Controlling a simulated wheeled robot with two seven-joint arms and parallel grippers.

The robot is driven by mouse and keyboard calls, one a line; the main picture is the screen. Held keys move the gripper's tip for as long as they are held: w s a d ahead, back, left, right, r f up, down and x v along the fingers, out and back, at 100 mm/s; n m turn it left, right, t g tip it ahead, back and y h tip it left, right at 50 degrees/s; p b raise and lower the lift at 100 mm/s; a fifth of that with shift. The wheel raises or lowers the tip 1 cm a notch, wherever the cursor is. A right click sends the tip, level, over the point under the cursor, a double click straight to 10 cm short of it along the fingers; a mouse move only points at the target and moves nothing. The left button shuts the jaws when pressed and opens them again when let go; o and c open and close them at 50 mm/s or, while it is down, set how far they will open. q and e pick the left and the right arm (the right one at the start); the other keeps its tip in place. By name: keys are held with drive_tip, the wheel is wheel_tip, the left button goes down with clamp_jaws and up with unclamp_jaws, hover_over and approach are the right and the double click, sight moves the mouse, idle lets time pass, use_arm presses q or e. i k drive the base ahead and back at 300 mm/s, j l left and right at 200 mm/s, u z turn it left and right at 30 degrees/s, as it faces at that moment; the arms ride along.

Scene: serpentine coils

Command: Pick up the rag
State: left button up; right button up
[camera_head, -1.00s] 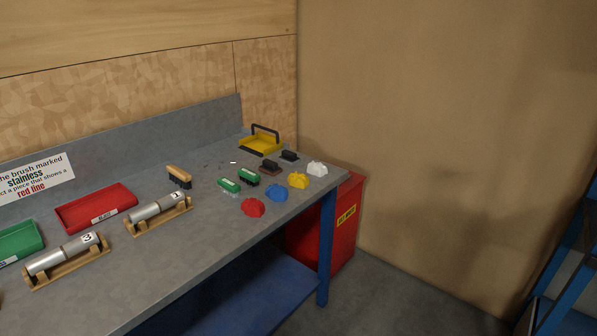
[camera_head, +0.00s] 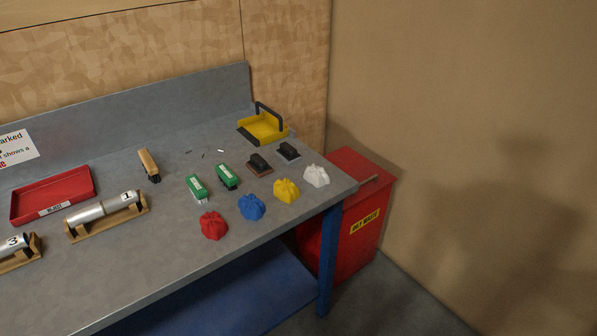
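Several crumpled rags lie on the grey workbench (camera_head: 140,260) near its front right edge. They are a red rag (camera_head: 212,226), a blue rag (camera_head: 251,207), a yellow rag (camera_head: 286,191) and a white rag (camera_head: 316,176). They sit in a slanting row, close together but apart. The task does not name a colour. Neither of my grippers shows in the head view.
Behind the rags are two green-topped brushes (camera_head: 197,188), two dark-handled blocks (camera_head: 259,164), a wooden brush (camera_head: 149,165) and a yellow tray (camera_head: 264,128). Metal cylinders (camera_head: 101,211) rest on wooden cradles at left, near a red tray (camera_head: 52,196). A red oily-waste bin (camera_head: 345,225) stands right of the bench.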

sight(286, 192)
drive_tip(key=i+l+u, duration=0.1)
drive_tip(key=i+l, duration=0.25)
drive_tip(key=l, duration=0.15)
drive_tip(key=i+l+u, duration=0.1)
drive_tip(key=i+l, duration=0.25)
drive_tip(key=l, duration=0.15)
